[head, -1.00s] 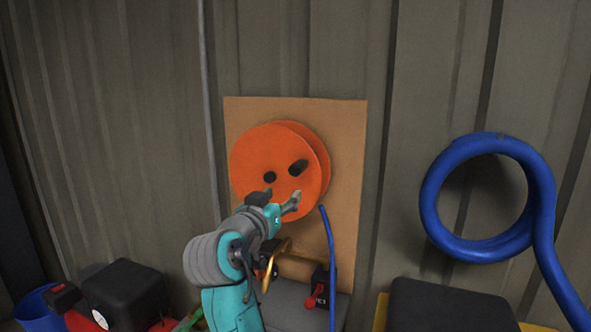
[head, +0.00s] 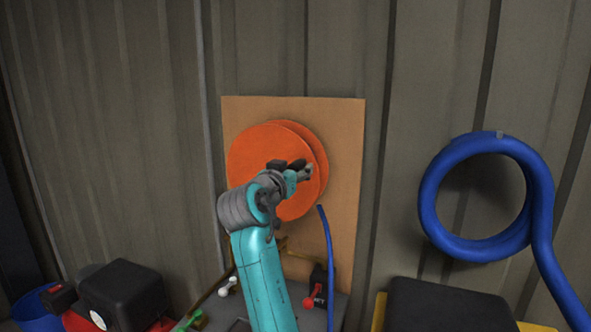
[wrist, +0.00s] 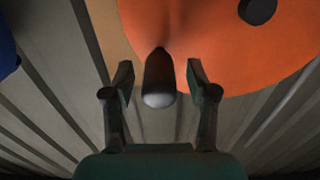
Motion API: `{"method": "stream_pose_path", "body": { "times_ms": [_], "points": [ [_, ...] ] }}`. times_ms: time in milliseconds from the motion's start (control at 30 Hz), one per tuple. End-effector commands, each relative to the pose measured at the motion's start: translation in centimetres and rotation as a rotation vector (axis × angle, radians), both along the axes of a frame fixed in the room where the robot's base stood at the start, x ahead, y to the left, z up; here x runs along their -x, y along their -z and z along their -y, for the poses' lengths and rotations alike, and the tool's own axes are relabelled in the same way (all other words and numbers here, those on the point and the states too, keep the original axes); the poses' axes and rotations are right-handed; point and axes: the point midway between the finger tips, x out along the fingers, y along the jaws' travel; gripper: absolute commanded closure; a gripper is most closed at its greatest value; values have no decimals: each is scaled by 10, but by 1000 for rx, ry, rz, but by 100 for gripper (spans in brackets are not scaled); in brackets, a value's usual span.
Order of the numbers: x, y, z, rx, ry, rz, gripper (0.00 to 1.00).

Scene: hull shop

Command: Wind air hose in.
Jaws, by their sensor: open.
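An orange hose reel (head: 262,150) is mounted on a brown board (head: 345,130) on the wall. A blue air hose (head: 330,265) hangs down from the reel's lower right. My gripper (head: 302,168) is in front of the reel and hides its hub and crank knob in the head view. In the wrist view, the dark crank handle (wrist: 158,75) with a pale rounded end stands out from the reel face (wrist: 215,45). My gripper (wrist: 158,85) is open, with one finger on each side of the handle and gaps showing between.
A large coiled blue hose (head: 435,200) hangs on the corrugated wall at the right. Below are a black box (head: 125,295), a dark box (head: 450,305), a blue bucket (head: 38,303) and a red-handled valve (head: 315,295). The wall in front is otherwise bare.

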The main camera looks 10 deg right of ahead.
Motion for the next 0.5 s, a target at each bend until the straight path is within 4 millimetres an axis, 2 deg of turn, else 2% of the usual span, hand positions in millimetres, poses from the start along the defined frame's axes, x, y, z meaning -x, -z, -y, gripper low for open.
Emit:
{"method": "stream_pose_path", "body": {
  "times_ms": [367,467,500],
  "points": [
    [-5,0,4,1,0,1,42],
    [-5,0,4,0,0,0,62],
    [-5,0,4,0,0,0,72]
  ]
}}
